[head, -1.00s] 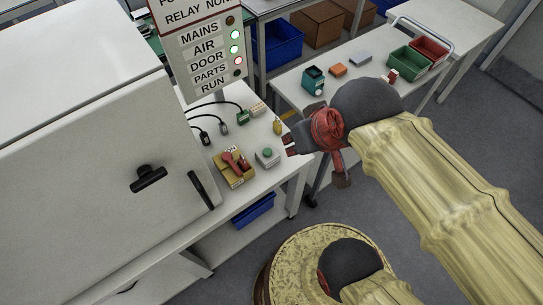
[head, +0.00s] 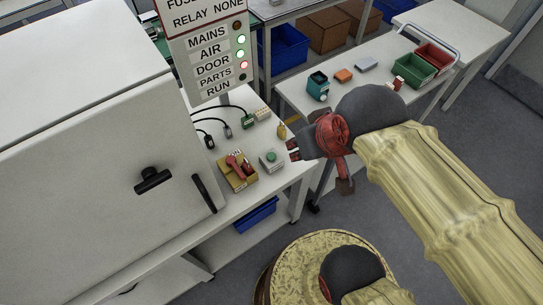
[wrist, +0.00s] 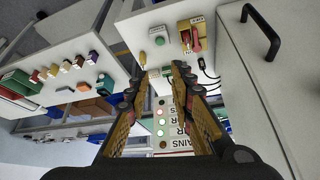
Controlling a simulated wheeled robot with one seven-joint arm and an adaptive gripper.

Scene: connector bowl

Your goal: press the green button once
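The green button (head: 271,157) sits on a small grey box on the white bench, at the bench's right end in the head view. In the wrist view the green button (wrist: 158,87) shows near the top middle, beyond my fingertips. My gripper (head: 290,149) is just right of the button box in the head view, apart from it. In the wrist view my gripper (wrist: 156,75) has its two fingers spread, with nothing between them. How high it is above the bench is hard to tell.
A red switch on a yellow box (head: 238,170) stands left of the button. Black cables with connectors (head: 226,130) lie behind it. A signboard with lamps (head: 214,55) rises at the back, and a white cabinet (head: 85,160) fills the left. A second table (head: 375,90) holds bins.

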